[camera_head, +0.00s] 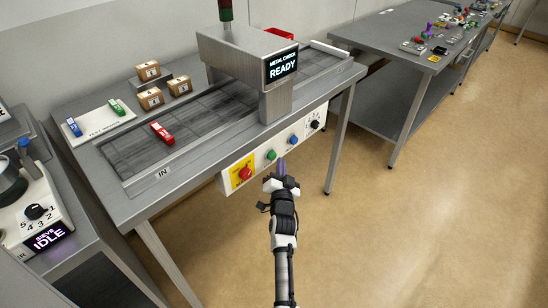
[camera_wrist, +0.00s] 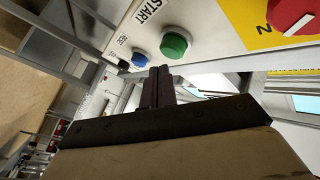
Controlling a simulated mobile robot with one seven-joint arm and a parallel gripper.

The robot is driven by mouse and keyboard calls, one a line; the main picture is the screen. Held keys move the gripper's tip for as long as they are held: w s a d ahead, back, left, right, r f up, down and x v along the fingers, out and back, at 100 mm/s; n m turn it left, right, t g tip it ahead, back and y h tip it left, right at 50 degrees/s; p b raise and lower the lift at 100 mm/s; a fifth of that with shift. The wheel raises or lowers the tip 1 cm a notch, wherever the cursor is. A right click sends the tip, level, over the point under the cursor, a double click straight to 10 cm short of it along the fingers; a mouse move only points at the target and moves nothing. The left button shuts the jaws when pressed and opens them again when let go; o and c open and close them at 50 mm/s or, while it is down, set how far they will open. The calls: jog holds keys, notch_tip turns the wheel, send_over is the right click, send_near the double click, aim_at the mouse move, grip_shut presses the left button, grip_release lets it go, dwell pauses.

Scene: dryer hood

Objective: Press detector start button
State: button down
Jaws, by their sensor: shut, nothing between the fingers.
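The metal detector's control panel (camera_head: 278,150) is white and runs along the front edge of the steel table. Its green button (camera_head: 271,155) sits between a red knob and a blue button. In the wrist view the green button (camera_wrist: 174,45) has the label START beside it. My gripper (camera_head: 282,163) is shut and empty, in front of the panel and just right of the green button. In the wrist view the fingertips (camera_wrist: 160,70) appear just below the green button, between it and the blue one. A gap seems to remain; its depth is hard to tell.
On the panel are a red knob (camera_head: 245,173) on yellow, a blue button (camera_head: 293,140) and a black dial (camera_head: 315,124). The detector screen (camera_head: 282,63) reads METAL CHECK READY. A red item (camera_head: 162,133) lies on the belt. The floor at right is clear.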

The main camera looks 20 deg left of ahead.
jog(key=shift+w+a+r+p, duration=0.1)
jog(key=shift+a+p, duration=0.1)
jog(key=shift+p, duration=0.2)
jog(key=shift+a+p, duration=0.2)
jog(key=shift+p, duration=0.15)
dwell(0.3)
